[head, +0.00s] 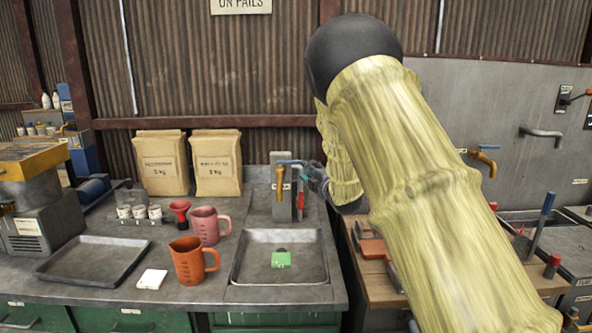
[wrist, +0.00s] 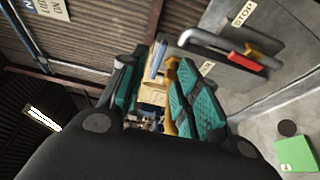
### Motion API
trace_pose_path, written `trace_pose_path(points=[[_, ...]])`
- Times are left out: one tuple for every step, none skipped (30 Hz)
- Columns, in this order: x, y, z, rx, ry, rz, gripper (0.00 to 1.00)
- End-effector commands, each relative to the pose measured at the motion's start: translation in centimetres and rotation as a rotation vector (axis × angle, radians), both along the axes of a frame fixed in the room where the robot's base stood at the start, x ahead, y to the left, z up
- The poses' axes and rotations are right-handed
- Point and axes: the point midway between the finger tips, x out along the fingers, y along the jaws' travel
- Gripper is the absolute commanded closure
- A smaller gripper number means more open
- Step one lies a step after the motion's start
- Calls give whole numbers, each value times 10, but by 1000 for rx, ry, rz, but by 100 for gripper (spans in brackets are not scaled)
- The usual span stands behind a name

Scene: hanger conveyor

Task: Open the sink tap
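The sink tap (head: 280,180) is a brass tap with a blue lever (head: 290,162), standing behind the grey sink basin (head: 238,262). The lever points right, toward my gripper (head: 314,178), which is just right of the tap and partly hidden by my arm. In the wrist view, my gripper (wrist: 160,95) is open, its teal-padded fingers apart. The brass tap body (wrist: 153,92) and its blue lever (wrist: 159,60) show in the gap between them. I cannot tell whether a finger touches the lever. No water is visible.
A green block (head: 281,259) lies in the basin. A red handle on a grey pipe (wrist: 243,62) is near the tap, by a STOP label. An orange jug (head: 188,262) and a pink jug (head: 205,225) stand left of the basin. An empty tray (head: 95,258) is farther left.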

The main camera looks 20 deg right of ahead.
Motion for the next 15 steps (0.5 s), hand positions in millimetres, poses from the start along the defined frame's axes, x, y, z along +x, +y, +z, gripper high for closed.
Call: trace_pose_path(points=[[1, 0, -3, 0, -1, 0, 68], [1, 0, -3, 0, -1, 0, 68], [3, 1, -3, 0, 0, 0, 68], [5, 1, -3, 0, 0, 0, 68], [7, 1, -2, 0, -1, 0, 68], [11, 1, -1, 0, -1, 0, 68], [14, 1, -1, 0, -2, 0, 68], [18, 2, -1, 1, -1, 0, 68], [24, 2, -1, 1, -1, 0, 68], [28, 3, -1, 1, -1, 0, 68], [33, 3, -1, 1, -1, 0, 68], [40, 4, -1, 1, -1, 0, 68], [45, 4, -1, 1, -1, -1, 68], [50, 4, -1, 0, -1, -1, 68], [56, 5, -1, 0, -1, -2, 68]])
